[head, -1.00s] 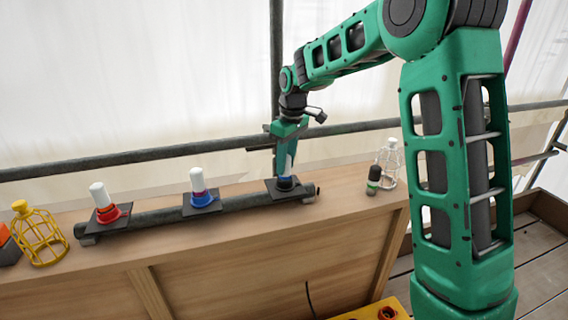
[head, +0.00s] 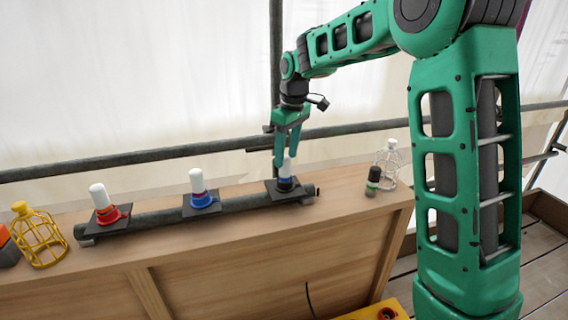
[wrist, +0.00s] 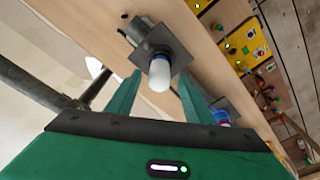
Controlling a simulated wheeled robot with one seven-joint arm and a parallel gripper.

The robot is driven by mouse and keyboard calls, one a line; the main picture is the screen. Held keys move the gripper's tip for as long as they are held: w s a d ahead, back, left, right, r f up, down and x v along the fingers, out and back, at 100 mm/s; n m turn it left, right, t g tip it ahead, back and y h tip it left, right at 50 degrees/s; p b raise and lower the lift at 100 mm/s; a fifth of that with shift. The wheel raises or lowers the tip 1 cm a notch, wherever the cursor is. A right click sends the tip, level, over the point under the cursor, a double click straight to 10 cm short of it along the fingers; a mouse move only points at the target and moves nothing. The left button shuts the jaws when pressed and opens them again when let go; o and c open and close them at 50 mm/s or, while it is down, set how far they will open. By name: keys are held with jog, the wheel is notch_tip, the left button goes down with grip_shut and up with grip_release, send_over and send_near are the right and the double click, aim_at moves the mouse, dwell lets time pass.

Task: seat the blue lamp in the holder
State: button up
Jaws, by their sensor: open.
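The blue lamp (head: 287,169), with a white top and a blue band, stands upright in the dark holder (head: 278,190) at the right end of the pipe. In the wrist view the lamp (wrist: 160,74) is seen from above, with its square black plate (wrist: 178,50) around it. My gripper (head: 285,158) is open just above the lamp, its fingers on either side of the white top and apart from it. How deep the lamp sits in the holder cannot be told.
Two more white-topped lamps stand on the pipe: one in a red holder (head: 106,212), one in a blue holder (head: 203,199). A yellow cage (head: 40,238), a dark cylinder (head: 373,181) and a white cage (head: 390,160) stand on the wooden bench. A rail runs behind.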

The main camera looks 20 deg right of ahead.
notch_tip(320, 180, up, 8)
jog(key=shift+s+d+r, duration=0.15)
jog(key=shift+s+d, duration=0.2)
jog(key=shift+s, duration=0.05)
jog(key=s+d+f+m, duration=0.25)
jog(key=s+d, duration=0.25)
jog(key=s, duration=0.5)
jog(key=s+d+f+m, duration=0.2)
jog(key=s+d+m, duration=0.25)
jog(key=s, duration=0.45)
jog(key=s+d+f+m, duration=0.25)
jog(key=s+d, duration=0.35)
jog(key=s, duration=0.4)
jog(key=s+f+m+g, duration=0.1)
jog(key=s+f+m, duration=0.3)
jog(key=s, duration=0.8)
jog(key=shift+d+f+h, duration=0.3)
jog(key=shift+d+f, duration=0.05)
jog(key=shift+f, duration=0.1)
jog(key=shift+w, duration=0.1)
